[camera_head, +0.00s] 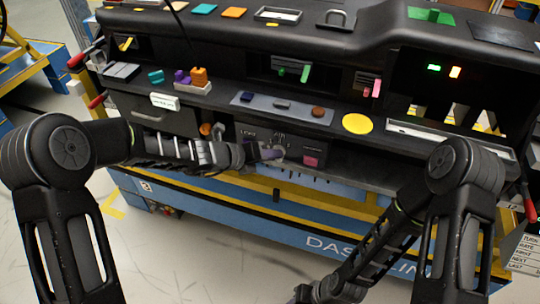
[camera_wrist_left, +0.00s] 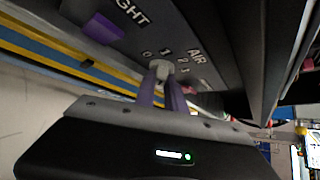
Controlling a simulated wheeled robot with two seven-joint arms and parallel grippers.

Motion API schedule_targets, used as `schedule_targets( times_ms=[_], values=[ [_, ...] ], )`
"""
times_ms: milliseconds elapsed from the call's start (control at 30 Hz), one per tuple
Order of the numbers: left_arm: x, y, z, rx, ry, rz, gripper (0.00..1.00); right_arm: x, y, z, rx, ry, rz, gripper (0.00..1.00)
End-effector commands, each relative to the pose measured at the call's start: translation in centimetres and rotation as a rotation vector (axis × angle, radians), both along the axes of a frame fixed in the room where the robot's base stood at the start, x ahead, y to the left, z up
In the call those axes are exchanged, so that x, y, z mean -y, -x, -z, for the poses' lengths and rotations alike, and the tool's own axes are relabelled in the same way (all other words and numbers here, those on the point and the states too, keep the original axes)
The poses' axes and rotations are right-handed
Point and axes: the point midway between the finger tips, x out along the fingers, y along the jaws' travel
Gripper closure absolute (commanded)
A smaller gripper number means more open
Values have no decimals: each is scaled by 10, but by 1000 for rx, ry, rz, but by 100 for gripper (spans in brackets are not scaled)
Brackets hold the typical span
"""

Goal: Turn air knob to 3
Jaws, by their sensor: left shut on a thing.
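The grey air knob (camera_wrist_left: 160,69) is on the dark panel in the left wrist view, beside the word AIR and the printed numbers 0 to 3. My left gripper (camera_wrist_left: 161,88) has its purple fingers shut on the knob, one on each side. Which number the knob points to is not clear. In the head view my left gripper (camera_head: 271,154) reaches the lower middle of the dashboard and mostly hides the knob. My right gripper (camera_head: 304,294) is low at the bottom edge, dark and partly cut off; its fingers cannot be made out.
A purple part (camera_wrist_left: 103,28) sits by the LIGHT lettering, left of the knob. An orange knob (camera_head: 206,129) is left on the dashboard front. Floor in front is clear.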

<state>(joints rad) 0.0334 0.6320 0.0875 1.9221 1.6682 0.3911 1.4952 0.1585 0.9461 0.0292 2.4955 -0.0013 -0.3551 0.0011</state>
Motion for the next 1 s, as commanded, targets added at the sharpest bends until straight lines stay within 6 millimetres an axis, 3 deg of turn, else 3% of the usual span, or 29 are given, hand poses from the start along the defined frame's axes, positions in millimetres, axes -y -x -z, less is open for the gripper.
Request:
schedule_targets(
  times_ms=[233, 1000],
  values=[
    [5, 1, 0, 75, -214, 3, 100, 0, 0, 22, 1, 0, 0, 67],
    [9, 2, -2, 159, -485, 0, 100, 0, -1, 43, 3, 0, 1, 67]
  ],
)
